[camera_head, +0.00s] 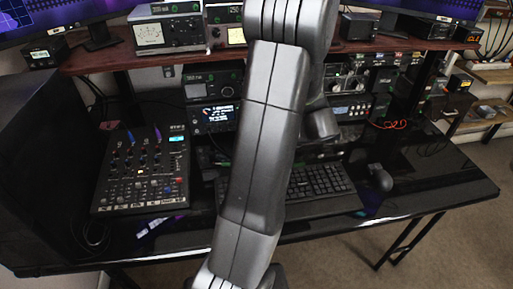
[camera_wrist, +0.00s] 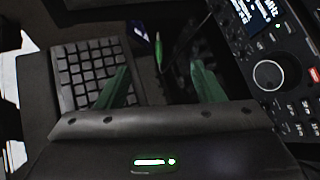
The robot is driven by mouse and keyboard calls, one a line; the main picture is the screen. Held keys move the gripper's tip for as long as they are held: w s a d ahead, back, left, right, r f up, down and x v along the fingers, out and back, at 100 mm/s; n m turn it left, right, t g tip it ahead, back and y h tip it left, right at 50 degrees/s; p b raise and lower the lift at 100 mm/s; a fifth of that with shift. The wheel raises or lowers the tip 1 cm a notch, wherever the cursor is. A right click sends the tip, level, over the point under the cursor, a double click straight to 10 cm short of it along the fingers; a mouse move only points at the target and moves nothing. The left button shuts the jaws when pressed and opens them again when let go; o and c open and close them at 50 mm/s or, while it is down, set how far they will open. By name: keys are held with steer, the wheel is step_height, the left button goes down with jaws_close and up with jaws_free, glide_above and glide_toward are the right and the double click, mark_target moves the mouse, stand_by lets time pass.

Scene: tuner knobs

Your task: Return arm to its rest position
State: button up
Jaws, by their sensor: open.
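My gripper (camera_wrist: 160,88) shows in the wrist view with its two green-tinted fingers spread apart and nothing between them. It is above the desk, with the keyboard (camera_wrist: 95,72) on its left and a radio unit with a large round knob (camera_wrist: 268,75) on its right. In the head view my arm crosses the middle of the picture from top to bottom and hides part of the desk. My gripper cannot be made out there. The radio with a lit display (camera_head: 215,115) stands just left of my arm.
The black desk (camera_head: 440,185) carries a mixer (camera_head: 142,170) at left, the keyboard (camera_head: 318,185) and a mouse (camera_head: 379,178) at right. A reddish shelf (camera_head: 100,58) above holds several instruments. A pen-like green-tipped item (camera_wrist: 158,50) lies ahead of the fingers. Open floor lies in front.

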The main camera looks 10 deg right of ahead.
mark_target(227, 165)
steer(key=b+x, duration=0.1)
steer(key=x, duration=1.3)
steer(key=shift+f, duration=0.35)
steer(key=shift+d+f, duration=0.1)
steer(key=shift+f, duration=0.1)
steer(key=shift+s, duration=0.15)
